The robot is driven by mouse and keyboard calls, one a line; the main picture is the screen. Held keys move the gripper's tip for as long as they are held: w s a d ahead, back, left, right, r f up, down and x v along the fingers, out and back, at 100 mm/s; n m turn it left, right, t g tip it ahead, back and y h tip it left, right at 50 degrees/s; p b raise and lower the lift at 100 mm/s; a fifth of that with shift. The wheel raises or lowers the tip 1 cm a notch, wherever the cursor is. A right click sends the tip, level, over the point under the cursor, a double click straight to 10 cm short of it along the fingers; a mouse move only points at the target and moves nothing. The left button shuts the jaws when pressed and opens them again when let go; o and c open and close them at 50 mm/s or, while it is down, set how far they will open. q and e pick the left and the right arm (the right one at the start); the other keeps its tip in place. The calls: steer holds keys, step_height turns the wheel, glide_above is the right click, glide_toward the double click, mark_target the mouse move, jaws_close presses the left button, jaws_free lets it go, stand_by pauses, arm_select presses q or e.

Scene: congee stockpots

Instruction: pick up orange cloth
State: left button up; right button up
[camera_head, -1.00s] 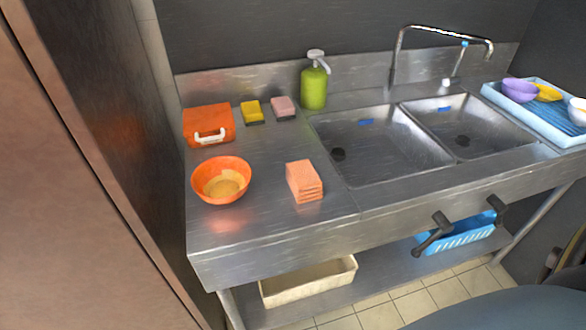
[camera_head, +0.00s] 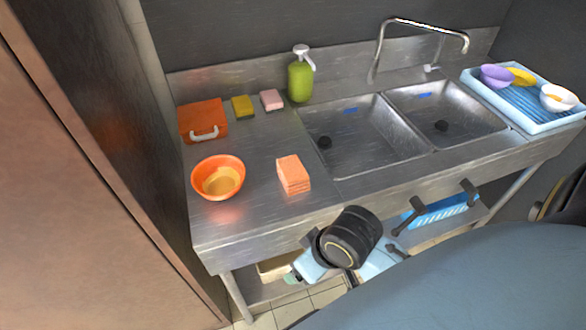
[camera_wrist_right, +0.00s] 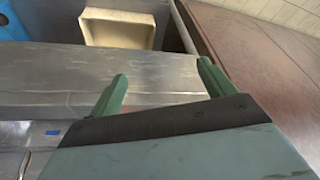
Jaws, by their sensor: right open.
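The orange cloth (camera_head: 293,174) is a folded, layered stack lying on the steel counter, left of the sinks and right of the orange bowl. It does not show in the right wrist view. My right gripper (camera_head: 291,279) is low in front of the counter's front edge, below and apart from the cloth; its fingertips are small in the head view. In the right wrist view the right gripper (camera_wrist_right: 163,85) has its two green fingers spread, with nothing between them. My left gripper is out of view.
The orange bowl (camera_head: 218,178) stands left of the cloth. An orange box (camera_head: 203,119), two sponges and a green pump bottle (camera_head: 300,80) are behind. The double sink (camera_head: 360,135) is to the right. A cream bin (camera_wrist_right: 118,28) is under the counter (camera_head: 245,220).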

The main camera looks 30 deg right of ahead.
steer(key=w+a+r, duration=0.2)
steer(key=w+r, duration=0.1)
steer(key=w, duration=0.3)
steer(key=m+g+h, duration=0.2)
steer(key=m, duration=0.2)
glide_toward(293, 169)
steer(key=f, duration=0.2)
steer(key=w+f, duration=0.1)
steer(key=f, duration=0.2)
steer(key=shift+w+f+b, duration=0.1)
steer(key=shift+w+b, duration=0.15)
steer(key=shift+b, duration=0.1)
steer(key=shift+w+d+f, duration=0.1)
steer(key=shift+d+f, duration=0.05)
steer(key=shift+f, duration=1.2)
steer(key=shift+w+d+f, duration=0.1)
steer(key=shift+d+f, duration=0.05)
steer(key=shift+f, duration=1.2)
steer(key=shift+c, duration=0.4)
steer(key=c, duration=1)
